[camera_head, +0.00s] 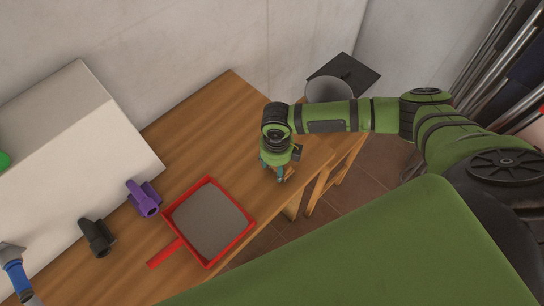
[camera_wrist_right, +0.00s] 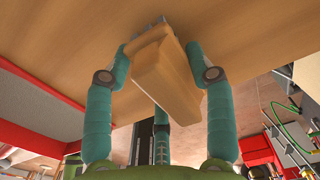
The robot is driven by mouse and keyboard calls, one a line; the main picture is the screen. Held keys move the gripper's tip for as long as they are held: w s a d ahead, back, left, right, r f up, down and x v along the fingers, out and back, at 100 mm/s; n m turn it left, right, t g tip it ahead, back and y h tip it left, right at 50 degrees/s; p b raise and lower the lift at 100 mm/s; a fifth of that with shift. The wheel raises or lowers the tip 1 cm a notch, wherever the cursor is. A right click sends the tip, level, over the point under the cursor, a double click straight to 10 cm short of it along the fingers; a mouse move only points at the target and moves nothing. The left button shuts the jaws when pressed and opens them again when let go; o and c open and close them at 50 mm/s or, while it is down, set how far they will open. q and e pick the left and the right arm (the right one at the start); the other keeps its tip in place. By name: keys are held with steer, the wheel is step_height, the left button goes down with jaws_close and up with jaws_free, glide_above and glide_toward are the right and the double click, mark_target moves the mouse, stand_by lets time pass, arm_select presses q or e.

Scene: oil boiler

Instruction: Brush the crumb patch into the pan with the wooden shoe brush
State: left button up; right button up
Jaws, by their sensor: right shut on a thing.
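My right gripper (camera_head: 280,175) is low over the right end of the wooden table, to the right of the pan. In the right wrist view its teal fingers (camera_wrist_right: 161,58) are shut on the wooden shoe brush (camera_wrist_right: 165,78), a tan block held at a tilt close to the table top. The brush is mostly hidden by the gripper in the head view. The red pan (camera_head: 208,221) with a grey floor lies on the table, handle toward the lower left; part of it shows in the wrist view (camera_wrist_right: 35,100). I cannot make out the crumb patch. My left gripper is not in view.
On the wooden table (camera_head: 215,120), a purple holder (camera_head: 144,198) and a black holder (camera_head: 97,237) stand left of the pan. A large white box (camera_head: 75,150) fills the back left. A grey bin (camera_head: 329,90) stands beyond the table's right end. Bare wood lies behind the pan.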

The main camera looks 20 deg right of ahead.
steer(key=shift+w+a, duration=0.15)
steer(key=shift+w, duration=0.45)
steer(key=shift+r, duration=0.1)
step_height(320, 180, up, 2)
steer(key=shift+r+p, duration=0.25)
steer(key=shift+p, duration=0.2)
steer(key=shift+r, duration=2.25)
